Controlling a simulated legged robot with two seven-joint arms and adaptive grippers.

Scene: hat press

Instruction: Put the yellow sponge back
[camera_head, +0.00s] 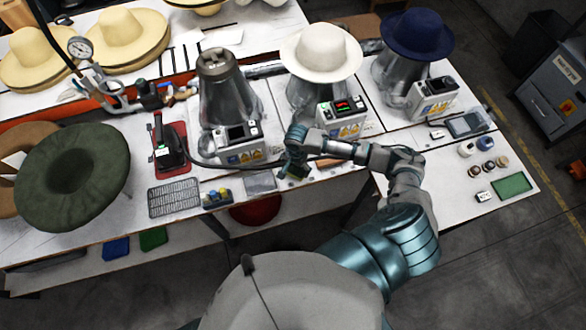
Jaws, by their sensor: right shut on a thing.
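A small holder (217,205) with yellow and blue items stands at the bench's front edge, left of the gripper. A flat grey pad (260,183) lies between them. My left gripper is out of view.
Three hat presses stand behind: a bare metal one (225,95), one with a white hat (321,52), one with a navy hat (417,35). A steam iron (171,145) on a red base and a dark grid (174,198) lie left. A green mat (511,185) lies right.

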